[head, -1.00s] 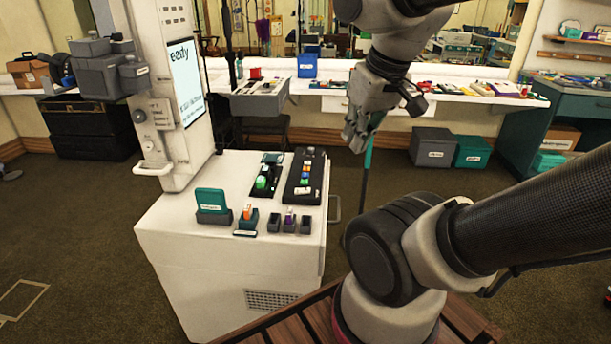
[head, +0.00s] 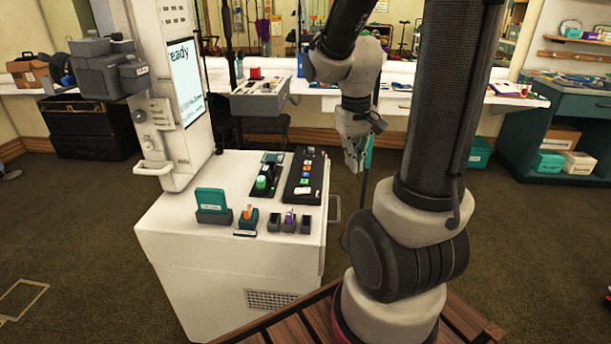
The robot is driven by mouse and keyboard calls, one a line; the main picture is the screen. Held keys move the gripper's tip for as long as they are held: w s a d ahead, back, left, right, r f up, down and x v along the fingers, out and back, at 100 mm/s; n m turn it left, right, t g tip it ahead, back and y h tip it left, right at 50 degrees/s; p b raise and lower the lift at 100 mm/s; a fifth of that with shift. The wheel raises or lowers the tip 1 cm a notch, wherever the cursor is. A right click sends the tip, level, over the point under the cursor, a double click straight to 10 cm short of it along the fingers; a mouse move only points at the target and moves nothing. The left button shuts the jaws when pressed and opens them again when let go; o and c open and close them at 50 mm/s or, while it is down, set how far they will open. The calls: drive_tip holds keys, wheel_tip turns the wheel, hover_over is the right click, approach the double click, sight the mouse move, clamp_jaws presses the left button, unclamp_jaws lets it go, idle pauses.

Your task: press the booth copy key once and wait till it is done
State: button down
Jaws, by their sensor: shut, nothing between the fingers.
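The white booth cabinet (head: 180,235) stands left of centre, with a tall column bearing a lit screen (head: 185,80) whose visible large text reads "eady". On its top lie a black key panel (head: 303,190) with several small coloured keys and a smaller black unit with a green button (head: 262,182). The labels are too small to read, so I cannot tell which is the copy key. My gripper (head: 354,163) is shut and empty, pointing down to the right of the key panel, apart from it.
A teal card holder (head: 211,205) and small dark holders (head: 289,222) stand at the cabinet's front. A grey box (head: 258,100) with a red button is behind. A teal-topped pole (head: 364,180) is close to my gripper in the picture. A handle (head: 335,208) sticks out on the cabinet's right.

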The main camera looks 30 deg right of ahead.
drive_tip(key=w+d+f+m+t, duration=0.2)
drive_tip(key=w+d+f, duration=0.3)
drive_tip(key=w+f, duration=0.45)
wheel_tip(320, 180, up, 3)
drive_tip(key=m+t+y, duration=0.1)
drive_tip(key=m+t, duration=0.4)
drive_tip(key=t, duration=0.2)
hover_over(308, 173)
drive_tip(key=shift+s, duration=0.1)
drive_tip(key=shift+f, duration=0.1)
drive_tip(key=shift+f, duration=4.4)
drive_tip(key=shift+f, duration=0.4)
